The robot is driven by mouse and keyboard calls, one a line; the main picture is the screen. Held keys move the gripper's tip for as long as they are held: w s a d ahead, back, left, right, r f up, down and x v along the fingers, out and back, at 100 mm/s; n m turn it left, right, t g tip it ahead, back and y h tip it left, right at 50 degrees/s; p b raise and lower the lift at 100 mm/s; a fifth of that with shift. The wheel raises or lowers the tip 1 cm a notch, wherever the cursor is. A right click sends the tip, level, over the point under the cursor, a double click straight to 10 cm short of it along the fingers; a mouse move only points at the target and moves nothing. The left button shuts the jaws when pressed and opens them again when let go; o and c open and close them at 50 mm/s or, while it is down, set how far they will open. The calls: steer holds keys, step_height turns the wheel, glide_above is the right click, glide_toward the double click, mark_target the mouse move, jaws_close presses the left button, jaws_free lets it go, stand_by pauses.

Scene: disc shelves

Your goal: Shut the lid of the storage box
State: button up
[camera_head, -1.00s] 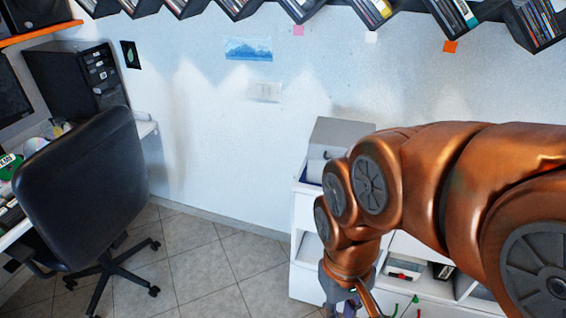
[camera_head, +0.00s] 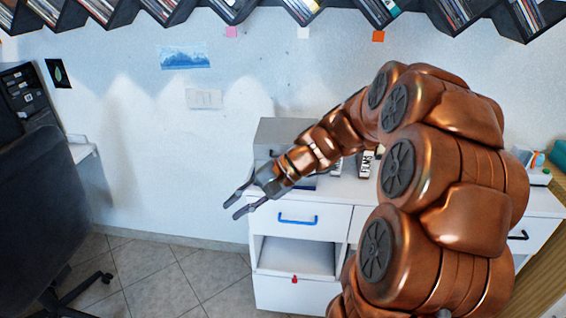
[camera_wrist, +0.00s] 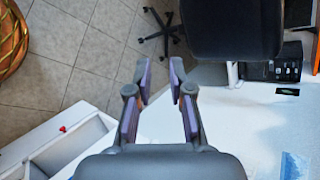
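The grey storage box (camera_head: 268,146) stands on the left end of the white cabinet top, against the wall, in the head view. Its grey upper part stands up at the back and looks like a raised lid; my arm hides much of the box, so the lid's exact angle cannot be told. My gripper (camera_head: 233,209) is in front of the box and to its left, pointing left and down, apart from it. In the wrist view my gripper (camera_wrist: 162,75) has its two fingers spread with nothing between them. The box is not seen in the wrist view.
The white cabinet (camera_head: 335,222) has a drawer with a blue handle (camera_head: 298,219) and an open compartment below. A black office chair (camera_head: 45,205) stands at the left. Disc shelves (camera_head: 300,10) run along the wall above. Tiled floor between chair and cabinet is clear.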

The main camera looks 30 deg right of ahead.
steer(key=w+d+m+t+b, duration=0.1)
steer(key=w+d+m+t, duration=0.45)
steer(key=d, duration=0.85)
steer(key=m+t+h+b, duration=0.1)
steer(key=m+t, duration=0.1)
steer(key=t, duration=0.2)
glide_toward(288, 145)
steer(key=a+f, duration=0.2)
steer(key=a, duration=0.2)
steer(key=shift+g, duration=0.35)
steer(key=shift+p+x, duration=0.5)
steer(key=shift+x, duration=3.55)
steer(key=shift+d+f, duration=0.1)
steer(key=shift+c, duration=0.3)
jaws_close()
